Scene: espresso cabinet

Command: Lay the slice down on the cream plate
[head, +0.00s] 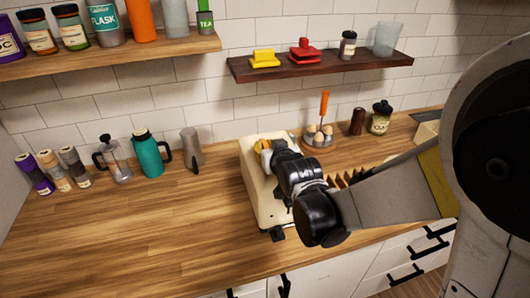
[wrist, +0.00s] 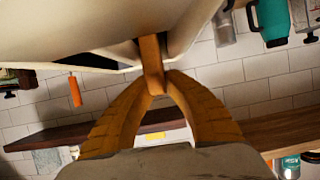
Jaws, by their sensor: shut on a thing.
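My gripper (head: 262,147) is over the top of a cream toaster (head: 252,185) on the counter. In the wrist view its orange fingers (wrist: 156,88) close on the edge of a narrow golden-brown slice (wrist: 151,55). The slice appears to reach into a dark slot of the toaster, whose cream body (wrist: 75,25) fills the upper part of that view. In the head view I cannot make out the slice apart from the fingers. I cannot see a cream plate in either view; my arm covers part of the counter on the right.
Brown slice-like shapes (head: 345,179) show behind my arm, right of the toaster. An egg holder (head: 318,138) and a jar (head: 380,118) stand at the back. A teal flask (head: 148,155) and a French press (head: 115,162) stand left. The front left counter is clear.

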